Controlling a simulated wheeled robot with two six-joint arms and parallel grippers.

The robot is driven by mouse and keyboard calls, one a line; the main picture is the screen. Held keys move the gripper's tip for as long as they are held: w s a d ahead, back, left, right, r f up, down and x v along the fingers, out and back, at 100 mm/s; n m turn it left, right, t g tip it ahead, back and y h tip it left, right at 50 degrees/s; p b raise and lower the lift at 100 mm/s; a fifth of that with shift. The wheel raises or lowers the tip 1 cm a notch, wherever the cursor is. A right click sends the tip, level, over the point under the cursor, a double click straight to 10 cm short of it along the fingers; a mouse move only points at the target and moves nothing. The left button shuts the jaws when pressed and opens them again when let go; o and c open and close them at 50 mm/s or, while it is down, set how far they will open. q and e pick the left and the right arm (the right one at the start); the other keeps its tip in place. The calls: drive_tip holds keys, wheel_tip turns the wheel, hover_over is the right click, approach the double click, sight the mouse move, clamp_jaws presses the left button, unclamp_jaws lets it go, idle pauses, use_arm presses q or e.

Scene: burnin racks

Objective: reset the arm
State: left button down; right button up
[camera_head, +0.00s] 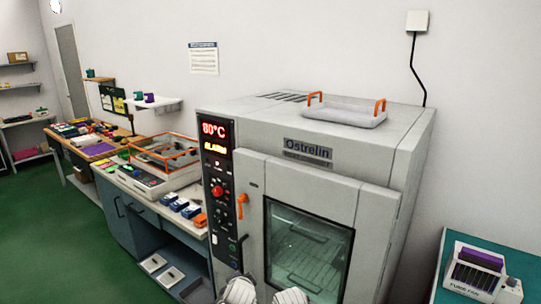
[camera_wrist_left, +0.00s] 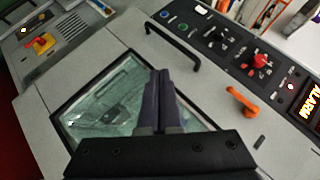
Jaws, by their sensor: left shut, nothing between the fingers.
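My left gripper (camera_wrist_left: 160,75) shows in the left wrist view, its dark fingers together and empty. It is in front of the oven door's glass window (camera_wrist_left: 100,105), with a black bar handle (camera_wrist_left: 172,47) and an orange latch (camera_wrist_left: 243,102) beyond it. I cannot tell how far the fingers are from the door. In the head view, the grey Ostrelin oven (camera_head: 290,180) stands in the middle with its door closed. White parts of my arms show at the bottom edge, but neither gripper is visible there. My right gripper is not in view.
The oven panel display (camera_head: 214,129) reads 80°C and ALARM. A tray with orange handles (camera_head: 345,114) lies on the oven. Green floor is clear at left.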

use_arm(q)
drive_tip(key=s+d+f+n+g, duration=0.1)
drive_tip(key=s+f+n+g, duration=0.2)
drive_tip(key=s, duration=0.6)
drive_tip(key=s+d+f+n+g, duration=0.1)
drive_tip(key=s+f+n+g, duration=0.2)
drive_tip(key=s, duration=0.7)
wheel_tip(320, 180, down, 3)
drive_tip(key=g, duration=0.4)
drive_tip(key=shift+d+r+g, duration=0.2)
drive_tip(key=shift+d+g, duration=0.2)
